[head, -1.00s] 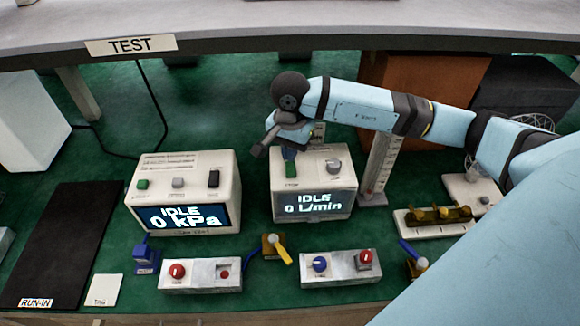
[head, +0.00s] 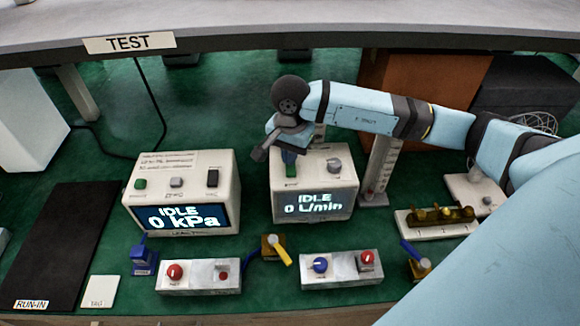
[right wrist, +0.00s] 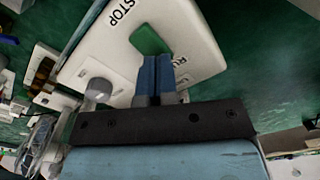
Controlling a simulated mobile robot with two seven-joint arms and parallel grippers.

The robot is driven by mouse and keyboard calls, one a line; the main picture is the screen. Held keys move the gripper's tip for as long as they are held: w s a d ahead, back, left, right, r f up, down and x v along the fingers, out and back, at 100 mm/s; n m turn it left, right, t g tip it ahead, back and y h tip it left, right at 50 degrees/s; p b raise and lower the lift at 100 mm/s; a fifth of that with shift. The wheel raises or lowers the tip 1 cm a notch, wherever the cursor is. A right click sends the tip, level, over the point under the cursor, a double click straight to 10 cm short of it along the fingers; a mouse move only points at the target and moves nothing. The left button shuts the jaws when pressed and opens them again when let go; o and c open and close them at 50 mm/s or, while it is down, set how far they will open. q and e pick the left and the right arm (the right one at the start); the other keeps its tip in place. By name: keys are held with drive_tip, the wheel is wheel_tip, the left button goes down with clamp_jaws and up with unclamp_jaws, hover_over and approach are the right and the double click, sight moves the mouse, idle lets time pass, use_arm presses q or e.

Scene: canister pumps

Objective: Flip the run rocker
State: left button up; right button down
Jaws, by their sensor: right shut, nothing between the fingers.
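The run rocker is a green switch (head: 291,171) on top of the white box (head: 341,182) whose screen reads "IDLE 0 L/min". In the right wrist view the green rocker (right wrist: 150,39) lies between the word STOP and a partly hidden label starting "RU". My right gripper (head: 289,156) points down at the rocker's far side. Its blue fingers (right wrist: 165,62) are shut together with nothing between them. Their tips overlap the rocker's RUN-side edge; I cannot tell if they press on it. My left gripper is not in view.
A grey knob (head: 334,165) sits beside the rocker on the same box. A second white box (head: 185,165) reads "IDLE 0 kPa". Two switch blocks (head: 199,278) and coloured valves stand in front. A ruled column (head: 378,172) stands close on the right. A shelf marked TEST (head: 128,43) crosses behind.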

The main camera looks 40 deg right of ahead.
drive_tip(key=shift+f+b, duration=0.4)
drive_tip(key=shift+f, duration=0.05)
idle(0.3)
drive_tip(key=shift+r+p, duration=1.4)
drive_tip(key=shift+r, duration=2.15)
drive_tip(key=shift+f, duration=0.1)
